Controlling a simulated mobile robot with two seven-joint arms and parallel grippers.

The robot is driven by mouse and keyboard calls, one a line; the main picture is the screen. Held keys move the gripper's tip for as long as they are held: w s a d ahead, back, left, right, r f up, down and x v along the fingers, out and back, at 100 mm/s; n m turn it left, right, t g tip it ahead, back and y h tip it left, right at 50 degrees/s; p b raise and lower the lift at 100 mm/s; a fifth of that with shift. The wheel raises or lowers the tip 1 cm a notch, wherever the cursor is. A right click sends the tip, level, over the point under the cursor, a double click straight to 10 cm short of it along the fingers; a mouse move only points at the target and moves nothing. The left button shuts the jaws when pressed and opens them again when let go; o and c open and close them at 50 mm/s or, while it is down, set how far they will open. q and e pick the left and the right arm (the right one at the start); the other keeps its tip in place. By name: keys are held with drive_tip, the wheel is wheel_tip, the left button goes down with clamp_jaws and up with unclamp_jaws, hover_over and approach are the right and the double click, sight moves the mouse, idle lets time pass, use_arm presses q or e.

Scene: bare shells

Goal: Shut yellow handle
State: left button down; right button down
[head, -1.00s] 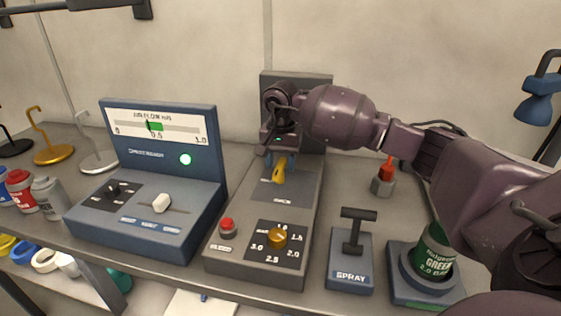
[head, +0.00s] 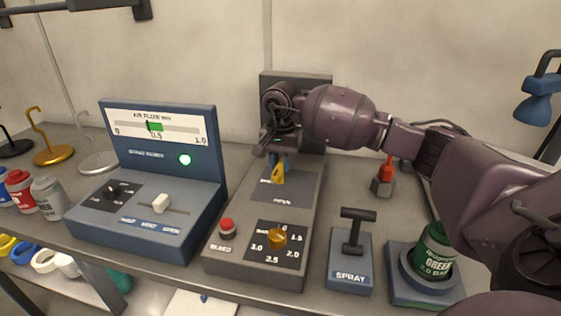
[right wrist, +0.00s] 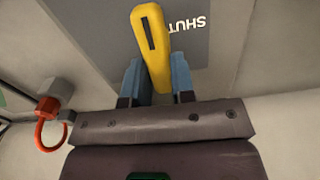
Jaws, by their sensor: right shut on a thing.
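The yellow handle (head: 278,176) sits on the dark plate of the grey panel (head: 230,258), behind the brass dial. In the right wrist view the yellow handle (right wrist: 151,45) is a tapered lever with a dark slot, slightly tilted, beside the word SHUT. My right gripper (head: 279,160) is over the panel, with its blue fingers (right wrist: 158,75) on either side of the handle's lower part, shut on it. The gripper hides part of the handle in the head view. My left gripper is not in view.
A red button (head: 227,226) and brass dial (head: 277,237) are at the panel's front. A blue airflow console (head: 150,215) stands left. A SPRAY lever (head: 354,235), green bottle (head: 436,240) and red-topped fitting (head: 385,175) stand right, near my arm.

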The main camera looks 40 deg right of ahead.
drive_tip(key=m, duration=0.3)
drive_tip(key=shift+s+r, duration=0.1)
drive_tip(key=shift+s, duration=0.05)
drive_tip(key=m, duration=0.2)
drive_tip(key=shift+s+d+m, duration=0.1)
drive_tip(key=shift+s+m, duration=0.05)
drive_tip(key=shift+m, duration=0.15)
drive_tip(key=m+p, duration=0.1)
drive_tip(key=m, duration=0.1)
drive_tip(key=shift+s+m, duration=0.1)
drive_tip(key=shift+m, duration=0.3)
drive_tip(key=m, duration=0.1)
drive_tip(key=m+p, duration=0.1)
drive_tip(key=m, duration=0.3)
drive_tip(key=shift+s+p, duration=0.25)
drive_tip(key=shift+p, duration=0.05)
drive_tip(key=shift+s+m+p, duration=0.1)
drive_tip(key=shift+m+p, duration=0.25)
drive_tip(key=shift+m, duration=0.85)
drive_tip(key=shift+a+m, duration=0.2)
drive_tip(key=shift+m, duration=0.4)
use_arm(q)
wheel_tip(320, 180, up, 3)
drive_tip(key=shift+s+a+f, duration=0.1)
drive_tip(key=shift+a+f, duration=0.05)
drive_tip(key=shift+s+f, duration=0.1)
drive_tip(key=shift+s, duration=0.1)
